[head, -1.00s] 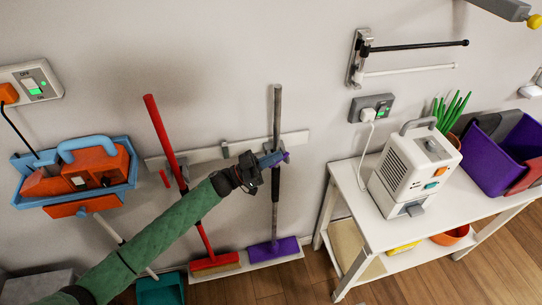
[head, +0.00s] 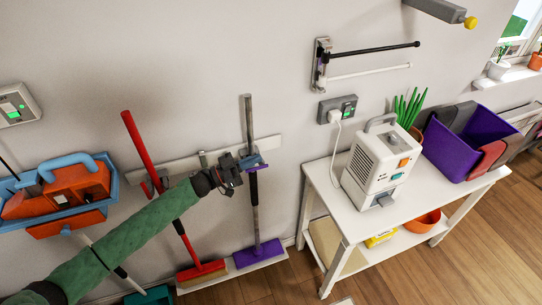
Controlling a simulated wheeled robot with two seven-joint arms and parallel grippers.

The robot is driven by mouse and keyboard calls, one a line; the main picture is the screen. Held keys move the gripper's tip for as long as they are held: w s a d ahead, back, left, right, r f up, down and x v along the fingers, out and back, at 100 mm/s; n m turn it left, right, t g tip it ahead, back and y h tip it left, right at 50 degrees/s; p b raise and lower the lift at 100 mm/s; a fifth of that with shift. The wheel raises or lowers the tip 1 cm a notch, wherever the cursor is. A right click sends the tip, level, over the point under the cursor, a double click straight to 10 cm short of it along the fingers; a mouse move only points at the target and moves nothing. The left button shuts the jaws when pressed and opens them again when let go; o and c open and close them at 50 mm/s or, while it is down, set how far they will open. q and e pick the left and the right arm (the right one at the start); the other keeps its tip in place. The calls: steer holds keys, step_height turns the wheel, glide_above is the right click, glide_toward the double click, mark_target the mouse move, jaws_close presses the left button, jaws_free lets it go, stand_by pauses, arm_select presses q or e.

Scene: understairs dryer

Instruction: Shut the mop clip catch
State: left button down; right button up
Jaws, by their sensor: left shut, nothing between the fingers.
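The purple-headed mop or broom (head: 258,252) stands upright against the wall, its grey and black handle (head: 249,112) passing the white wall rail (head: 180,163). A small purple piece, seemingly the clip catch (head: 259,168), shows at the handle at rail height. My left gripper (head: 252,160) is shut and empty, right at the handle and just above the purple piece. It hides most of the clip, so I cannot tell whether the catch is fully closed or whether the fingers touch it. My right gripper is not in view.
A red broom (head: 148,153) leans at the rail on the left, behind my arm. An orange toolbox (head: 75,188) sits in a blue wall tray. A white table (head: 345,215) with a white machine (head: 377,165) and purple bin (head: 463,150) stands right.

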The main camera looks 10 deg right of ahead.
arm_select(q)
steer(key=s+d+r+b, duration=0.5)
steer(key=s+d+r, duration=0.2)
steer(key=d+r, duration=0.3)
steer(key=shift+r, duration=0.3)
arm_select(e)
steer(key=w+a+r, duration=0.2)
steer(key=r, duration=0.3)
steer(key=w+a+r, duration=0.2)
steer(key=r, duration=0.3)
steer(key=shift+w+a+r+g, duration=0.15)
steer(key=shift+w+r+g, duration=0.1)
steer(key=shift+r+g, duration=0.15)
